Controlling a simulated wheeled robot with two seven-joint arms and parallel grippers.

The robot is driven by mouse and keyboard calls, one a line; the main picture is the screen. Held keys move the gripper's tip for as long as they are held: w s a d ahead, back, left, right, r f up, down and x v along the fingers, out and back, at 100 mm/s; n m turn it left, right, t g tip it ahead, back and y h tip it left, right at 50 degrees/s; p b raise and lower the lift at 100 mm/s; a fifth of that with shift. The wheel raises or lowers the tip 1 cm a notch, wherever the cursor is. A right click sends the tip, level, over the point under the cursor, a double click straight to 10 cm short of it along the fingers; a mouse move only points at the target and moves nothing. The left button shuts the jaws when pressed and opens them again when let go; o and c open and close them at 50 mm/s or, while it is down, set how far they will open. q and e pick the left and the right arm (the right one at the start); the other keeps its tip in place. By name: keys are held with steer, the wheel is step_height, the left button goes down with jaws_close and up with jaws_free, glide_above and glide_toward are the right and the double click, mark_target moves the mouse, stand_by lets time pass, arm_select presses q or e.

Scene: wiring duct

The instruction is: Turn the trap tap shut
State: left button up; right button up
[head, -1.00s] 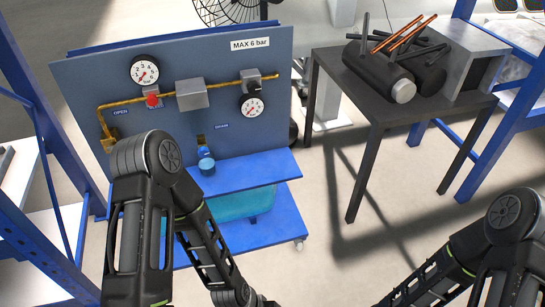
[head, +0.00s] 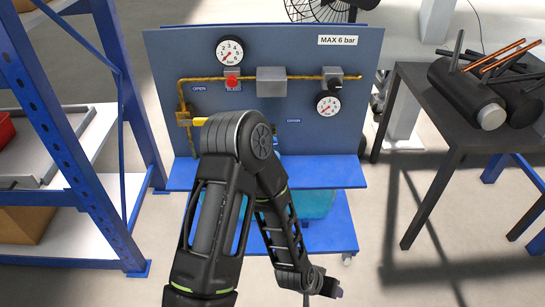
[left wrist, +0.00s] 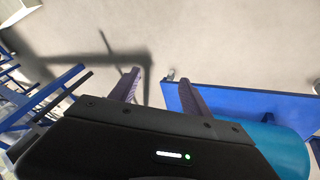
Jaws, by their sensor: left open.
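The trap on the blue-grey panel (head: 352,140) is mostly hidden behind my left arm; only a sliver of blue (head: 277,142) shows beside the arm. Its tap cannot be made out. A small label (head: 293,121), seemingly DRAIN, is right of that spot. A yellow lever (head: 201,121) lies level at the brass valve (head: 183,118) on the left pipe. My left gripper (head: 337,291) is low, in front of the blue stand and apart from the panel. In the left wrist view my left gripper (left wrist: 160,77) is open with only floor between its fingers.
A blue shelf (head: 345,172) juts out below the panel, with a teal tank (head: 318,205) under it. The teal tank also shows in the left wrist view (left wrist: 278,150). A blue rack (head: 75,150) stands left and a dark table (head: 420,100) right.

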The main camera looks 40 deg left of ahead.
arm_select(q)
steer(key=w+a+r+n+t+y+b, duration=0.1)
steer(key=w+a+r+t+y+b, duration=0.3)
steer(key=w+a, duration=0.4)
steer(key=w+a+r+n+t+y+b, duration=0.2)
steer(key=w+a+t+b, duration=0.1)
steer(key=w+a+b, duration=0.45)
steer(key=a+r+n+t+y+b, duration=0.2)
steer(key=a+r+y, duration=0.5)
steer(key=a+r, duration=0.7)
steer(key=shift+a+n+b, duration=0.25)
steer(key=shift+n+b, duration=0.55)
steer(key=shift+b, duration=0.4)
arm_select(e)
step_height(320, 180, down, 19)
steer(key=shift+w+d+r, duration=0.2)
steer(key=shift+d, duration=0.05)
arm_select(q)
steer(key=shift+w, duration=0.1)
steer(key=x, duration=0.7)
steer(key=shift+w+a+b, duration=0.25)
steer(key=shift+w+b, duration=0.05)
steer(key=shift+b, duration=0.15)
arm_select(e)
steer(key=shift+w+d+f, duration=0.1)
steer(key=shift+f, duration=0.35)
